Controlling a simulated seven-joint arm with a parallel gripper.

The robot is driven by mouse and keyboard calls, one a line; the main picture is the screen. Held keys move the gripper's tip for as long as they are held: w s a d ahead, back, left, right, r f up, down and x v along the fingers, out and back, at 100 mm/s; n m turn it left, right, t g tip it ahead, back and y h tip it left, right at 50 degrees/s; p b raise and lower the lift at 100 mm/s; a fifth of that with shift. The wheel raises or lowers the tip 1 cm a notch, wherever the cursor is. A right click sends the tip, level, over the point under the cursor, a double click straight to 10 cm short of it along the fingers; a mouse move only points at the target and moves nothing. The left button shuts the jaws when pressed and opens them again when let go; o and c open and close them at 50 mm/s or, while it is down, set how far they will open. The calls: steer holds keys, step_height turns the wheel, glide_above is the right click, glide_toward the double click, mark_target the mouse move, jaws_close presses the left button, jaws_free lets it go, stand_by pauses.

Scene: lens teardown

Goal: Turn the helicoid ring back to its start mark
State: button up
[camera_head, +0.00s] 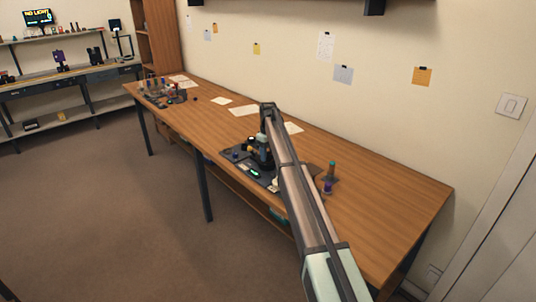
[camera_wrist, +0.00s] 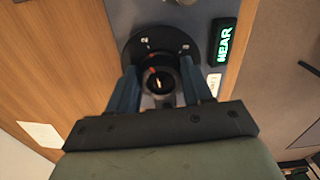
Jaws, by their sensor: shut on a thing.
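The dark round lens barrel with the helicoid ring (camera_wrist: 160,64) stands upright on a black round base (camera_wrist: 136,48) in the wrist view. I look down into its open top, where a small orange glint shows. My gripper (camera_wrist: 160,84) has its two blue fingers on either side of the barrel, shut on the ring. A small display (camera_wrist: 223,42) beside the base reads "NEAR" in green. The same display shows as a green glow in the head view (camera_head: 254,172). The start mark cannot be made out, and my arm hides part of the fixture in the head view.
The fixture's dark mat (camera_head: 236,153) lies on a long wooden table (camera_head: 375,205). A post with a teal top (camera_head: 331,169) and a purple piece (camera_head: 327,188) stand right of my arm. Papers (camera_head: 243,110) lie behind. A cluttered tray (camera_head: 165,96) sits at the far left.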

mark_target(268, 154)
stand_by(0.4)
steer(key=o, duration=1)
steer(key=shift+o, duration=0.2)
steer(key=shift+r, duration=0.1)
step_height(268, 154, up, 14)
steer(key=shift+f, duration=0.2)
